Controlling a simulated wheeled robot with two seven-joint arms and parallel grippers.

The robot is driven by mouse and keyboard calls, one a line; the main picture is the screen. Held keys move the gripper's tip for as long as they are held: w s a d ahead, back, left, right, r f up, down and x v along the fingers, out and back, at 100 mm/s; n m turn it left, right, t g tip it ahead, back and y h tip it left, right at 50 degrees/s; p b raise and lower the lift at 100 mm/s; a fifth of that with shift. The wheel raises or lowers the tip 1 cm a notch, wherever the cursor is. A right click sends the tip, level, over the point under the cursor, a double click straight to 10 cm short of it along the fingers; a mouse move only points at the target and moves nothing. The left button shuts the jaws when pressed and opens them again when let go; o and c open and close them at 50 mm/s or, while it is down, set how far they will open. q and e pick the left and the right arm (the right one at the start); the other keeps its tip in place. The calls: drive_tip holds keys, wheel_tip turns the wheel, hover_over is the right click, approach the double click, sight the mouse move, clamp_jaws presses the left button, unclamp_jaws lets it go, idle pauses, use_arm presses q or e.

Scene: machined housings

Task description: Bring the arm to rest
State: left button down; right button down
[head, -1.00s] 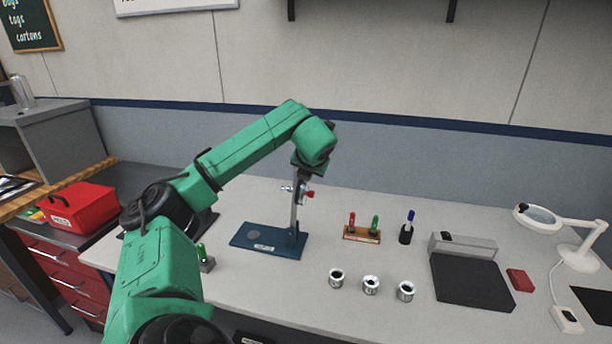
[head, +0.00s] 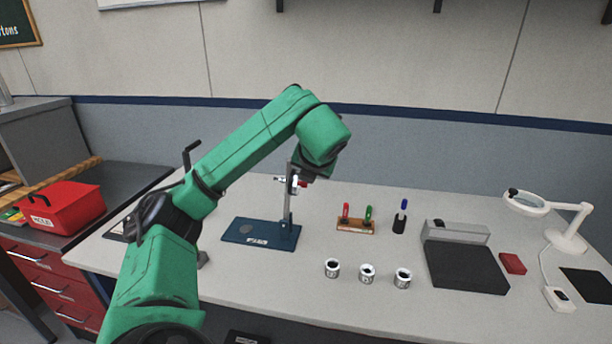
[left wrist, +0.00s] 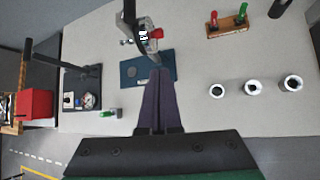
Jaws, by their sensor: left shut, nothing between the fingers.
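My left arm (head: 250,140) is green and comes in from the left, bent up over the left part of the bench (head: 270,300). Its gripper is hidden behind the wrist in the head view. In the left wrist view my left gripper (left wrist: 161,75) is shut, its two dark fingers together and empty. The fingers overlap a blue-based stand (left wrist: 137,68) in that view; the stand also shows in the head view (head: 262,233). I cannot tell the gap between them. My right gripper is in neither view.
Three machined housings (head: 367,273) stand in a row on the bench. Behind them are a wooden holder (head: 355,226) with red and green pieces and a blue-topped pen. A black mat (head: 466,268) and magnifier lamp (head: 566,240) are at right, a red toolbox (head: 62,208) at left.

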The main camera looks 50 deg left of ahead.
use_arm(q)
drive_tip(key=shift+w+d, duration=0.1)
drive_tip(key=shift+w, duration=0.15)
